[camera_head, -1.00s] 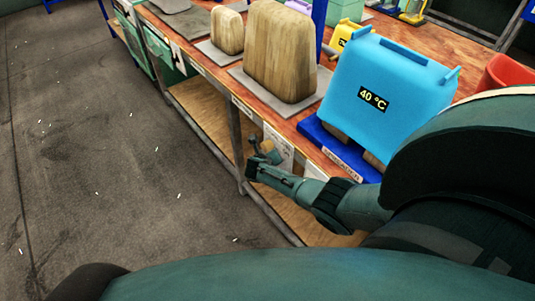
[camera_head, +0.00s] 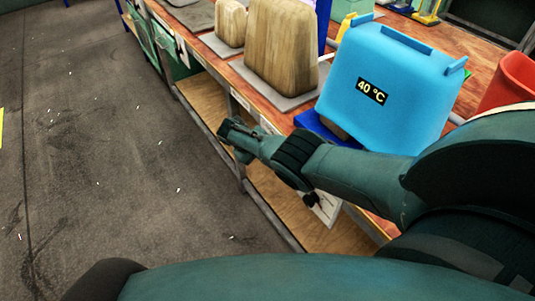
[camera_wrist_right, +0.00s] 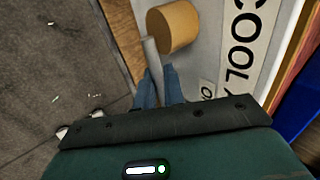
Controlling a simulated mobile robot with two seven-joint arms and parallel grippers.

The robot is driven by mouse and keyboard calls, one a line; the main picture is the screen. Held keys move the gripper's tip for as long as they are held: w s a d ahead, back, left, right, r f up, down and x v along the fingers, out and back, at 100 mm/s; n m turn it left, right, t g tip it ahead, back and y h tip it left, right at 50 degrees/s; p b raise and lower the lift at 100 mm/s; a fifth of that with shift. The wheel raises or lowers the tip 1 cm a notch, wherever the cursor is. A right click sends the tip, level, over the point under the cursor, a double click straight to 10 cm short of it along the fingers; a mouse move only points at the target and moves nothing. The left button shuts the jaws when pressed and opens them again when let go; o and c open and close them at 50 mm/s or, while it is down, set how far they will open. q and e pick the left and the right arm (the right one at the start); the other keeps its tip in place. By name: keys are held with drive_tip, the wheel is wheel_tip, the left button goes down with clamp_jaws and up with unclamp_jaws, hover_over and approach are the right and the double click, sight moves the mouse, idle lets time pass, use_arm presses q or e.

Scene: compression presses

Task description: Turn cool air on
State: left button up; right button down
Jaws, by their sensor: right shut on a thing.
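The cool air control is a grey lever (camera_wrist_right: 151,55) beside a tan round knob or hub (camera_wrist_right: 175,24). In the right wrist view it stands in front of a pale panel (camera_wrist_right: 208,50) with large letters reading COOL. My right gripper (camera_wrist_right: 160,88) is shut on the grey lever, its two blue-grey fingers on either side of the lever's near end. In the head view my right gripper (camera_head: 228,132) is at the front edge of the workbench, and the lever is hidden there. My left gripper is not in view.
A blue press cover (camera_head: 395,75) showing 40 °C stands on the wooden bench (camera_head: 455,40) above my right arm. Wooden blocks (camera_head: 281,45) stand on grey plates to its left. A red container (camera_head: 515,85) is at the right. Grey floor (camera_head: 90,150) at left is free.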

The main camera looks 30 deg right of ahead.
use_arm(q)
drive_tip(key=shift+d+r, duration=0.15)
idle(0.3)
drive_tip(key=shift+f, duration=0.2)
use_arm(e)
drive_tip(key=c, duration=1.6)
unclamp_jaws()
drive_tip(key=shift+a+r+p, duration=0.15)
drive_tip(key=shift+r+p, duration=0.25)
drive_tip(key=shift+r, duration=0.05)
use_arm(q)
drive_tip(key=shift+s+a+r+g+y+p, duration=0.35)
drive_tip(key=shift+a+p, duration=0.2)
drive_tip(key=shift+p, duration=0.95)
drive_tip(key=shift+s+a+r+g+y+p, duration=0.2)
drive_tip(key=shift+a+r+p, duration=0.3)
drive_tip(key=shift+p, duration=1)
use_arm(e)
drive_tip(key=v, duration=1.2)
drive_tip(key=shift+a, duration=0.15)
